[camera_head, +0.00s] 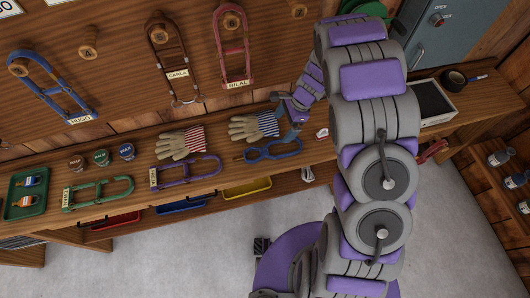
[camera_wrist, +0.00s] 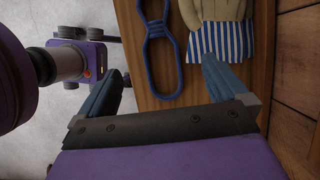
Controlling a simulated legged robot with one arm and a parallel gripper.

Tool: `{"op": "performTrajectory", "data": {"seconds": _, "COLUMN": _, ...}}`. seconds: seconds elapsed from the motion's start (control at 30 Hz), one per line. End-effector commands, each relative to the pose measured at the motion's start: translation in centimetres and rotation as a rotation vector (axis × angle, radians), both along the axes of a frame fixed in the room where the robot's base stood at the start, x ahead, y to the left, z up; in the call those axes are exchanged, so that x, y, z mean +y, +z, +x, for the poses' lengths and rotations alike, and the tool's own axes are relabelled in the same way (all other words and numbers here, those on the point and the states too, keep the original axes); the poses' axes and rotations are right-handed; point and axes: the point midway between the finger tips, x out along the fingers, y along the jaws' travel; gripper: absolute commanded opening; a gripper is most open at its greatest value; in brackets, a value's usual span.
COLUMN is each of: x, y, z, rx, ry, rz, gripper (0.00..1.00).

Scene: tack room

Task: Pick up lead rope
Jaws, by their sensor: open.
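A blue lead rope (camera_head: 272,151), coiled in a narrow figure-eight, lies on the wooden bench near its front edge. It also shows at the top centre of the wrist view (camera_wrist: 161,50), flat on the wood. My gripper (camera_head: 284,116) is above the bench, just behind and above the rope. Its two blue fingers are wide apart and empty in the wrist view (camera_wrist: 160,72). The rope's coil lies beyond the fingertips, between their lines and apart from them.
A glove with a blue-striped cuff (camera_head: 247,127) lies right behind the rope; its cuff (camera_wrist: 216,40) is near one finger. Another glove (camera_head: 181,143) and a purple halter (camera_head: 188,171) lie to the left. A black-and-white tray (camera_head: 434,103) stands right. Halters hang on the wall.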

Motion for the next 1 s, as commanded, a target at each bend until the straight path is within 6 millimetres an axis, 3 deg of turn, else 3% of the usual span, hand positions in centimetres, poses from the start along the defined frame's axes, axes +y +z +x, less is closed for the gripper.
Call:
{"op": "performTrajectory", "data": {"seconds": 0.1, "x": 0.8, "y": -2.6, "z": -0.4, "rx": 0.004, "ry": 0.001, "rz": 0.000, "gripper": 1.00}}
{"op": "performTrajectory", "data": {"seconds": 0.4, "x": 2.8, "y": -7.8, "z": -1.0, "rx": 0.001, "ry": 0.002, "rz": 0.000, "gripper": 1.00}}
{"op": "performTrajectory", "data": {"seconds": 0.73, "x": 3.9, "y": -10.0, "z": -1.3, "rx": 0.000, "ry": 0.002, "rz": 0.001, "gripper": 1.00}}
{"op": "performTrajectory", "data": {"seconds": 1.0, "x": 5.4, "y": -13.4, "z": -2.0, "rx": -0.001, "ry": 0.002, "rz": -0.001, "gripper": 1.00}}
